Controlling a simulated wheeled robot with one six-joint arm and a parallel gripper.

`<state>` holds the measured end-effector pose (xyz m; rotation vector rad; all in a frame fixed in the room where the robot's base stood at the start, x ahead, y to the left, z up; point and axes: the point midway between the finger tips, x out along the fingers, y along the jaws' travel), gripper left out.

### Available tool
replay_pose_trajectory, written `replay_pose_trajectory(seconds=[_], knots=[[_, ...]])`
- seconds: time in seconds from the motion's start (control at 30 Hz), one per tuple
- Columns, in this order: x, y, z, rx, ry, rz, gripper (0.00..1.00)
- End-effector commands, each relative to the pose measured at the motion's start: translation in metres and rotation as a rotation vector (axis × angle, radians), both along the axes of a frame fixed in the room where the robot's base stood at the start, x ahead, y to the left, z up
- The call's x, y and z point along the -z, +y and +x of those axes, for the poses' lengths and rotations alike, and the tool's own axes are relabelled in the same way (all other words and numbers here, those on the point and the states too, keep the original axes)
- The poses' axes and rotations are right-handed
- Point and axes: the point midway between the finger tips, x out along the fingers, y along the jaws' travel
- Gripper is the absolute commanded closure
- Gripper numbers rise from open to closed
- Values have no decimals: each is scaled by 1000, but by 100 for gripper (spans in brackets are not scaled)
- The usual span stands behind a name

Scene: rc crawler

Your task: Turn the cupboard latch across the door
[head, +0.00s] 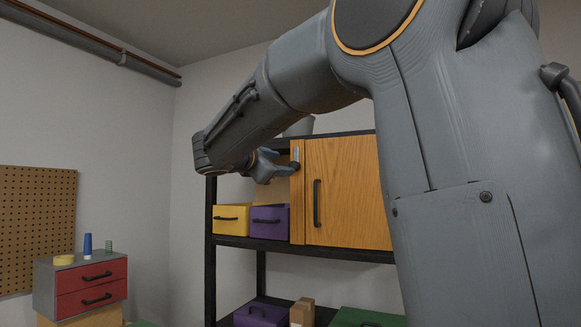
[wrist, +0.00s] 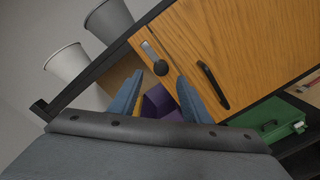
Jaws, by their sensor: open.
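The cupboard door (head: 345,190) is light wood and shut, with a black upright handle (head: 317,203). The latch (head: 297,153) is a small silver bar near the door's upper left edge. In the wrist view the latch (wrist: 149,50) runs parallel to the door handle (wrist: 213,86), so it stands upright, with a round black knob (wrist: 160,68) at its lower end. My gripper (head: 292,166) is at the latch, coming from the left. In the wrist view my gripper (wrist: 160,77) is open, its two blue-grey fingers spread either side of the knob's line. I cannot tell whether they touch it.
A yellow drawer bin (head: 231,219) and a purple one (head: 269,221) sit left of the cupboard on the black shelf (head: 300,249). Grey-white buckets (wrist: 66,62) stand on top. A red drawer unit (head: 92,287) is at far left. My arm hides the cupboard's right side.

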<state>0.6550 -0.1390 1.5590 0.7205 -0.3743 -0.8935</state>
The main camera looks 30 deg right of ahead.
Motion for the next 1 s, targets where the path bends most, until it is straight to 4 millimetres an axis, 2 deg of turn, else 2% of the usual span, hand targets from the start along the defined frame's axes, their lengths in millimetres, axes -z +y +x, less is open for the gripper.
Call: replay_pose_trajectory(seconds=[0.2, 0.4, 0.8, 0.87, 1.0], knots=[[-1, -29, 19, 2, 3, 2, 57], [0, -49, 34, 1, 2, 5, 57], [2, -56, 40, -2, 2, 5, 57], [2, -56, 40, -2, 1, 5, 63], [2, -56, 40, -1, 2, 6, 87]])
